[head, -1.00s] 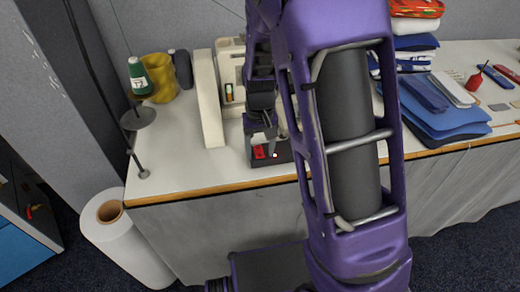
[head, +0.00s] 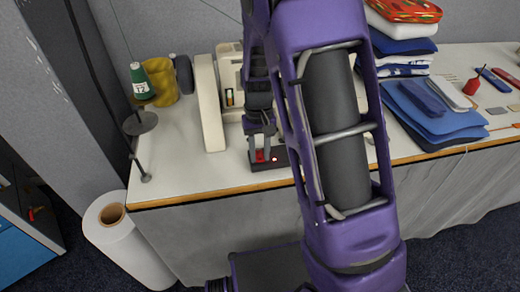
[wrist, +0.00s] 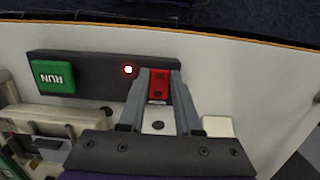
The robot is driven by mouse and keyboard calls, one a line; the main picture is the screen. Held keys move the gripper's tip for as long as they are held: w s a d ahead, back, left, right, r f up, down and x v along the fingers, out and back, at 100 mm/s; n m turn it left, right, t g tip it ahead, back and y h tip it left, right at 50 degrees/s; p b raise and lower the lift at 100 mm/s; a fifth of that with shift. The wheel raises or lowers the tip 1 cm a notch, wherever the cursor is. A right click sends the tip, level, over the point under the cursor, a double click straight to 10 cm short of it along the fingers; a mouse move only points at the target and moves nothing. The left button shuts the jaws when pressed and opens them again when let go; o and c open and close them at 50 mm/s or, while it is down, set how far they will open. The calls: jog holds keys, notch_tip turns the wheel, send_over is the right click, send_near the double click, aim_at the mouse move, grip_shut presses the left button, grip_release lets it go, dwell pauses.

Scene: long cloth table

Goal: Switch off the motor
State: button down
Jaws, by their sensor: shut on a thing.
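The motor's switch box (wrist: 95,75) is a dark bar near the table's front edge, also seen in the head view (head: 283,161). It has a green RUN button (wrist: 53,77) at its left in the wrist view, a small lit red lamp (wrist: 128,70), and a red button (wrist: 158,86). My gripper (wrist: 160,78) has one finger on each side of the red button and is shut on it. In the head view my gripper (head: 261,152) reaches down onto the box, with red showing between the fingers. Any writing on the red button cannot be read.
A cream sewing machine (head: 208,105) stands just behind the box. A green thread cone (head: 139,82) is on a stand at left. Folded blue cloths (head: 440,122) and small tools lie at right. A white roll (head: 125,245) stands on the floor at left.

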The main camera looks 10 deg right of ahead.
jog(key=shift+w+r+g+p, duration=0.1)
jog(key=shift+w+g+p, duration=0.2)
jog(key=shift+g+p, duration=0.6)
jog(key=c, duration=0.6)
grip_release()
jog(key=p+v, duration=0.1)
jog(key=v, duration=1.6)
jog(key=shift+r, duration=0.25)
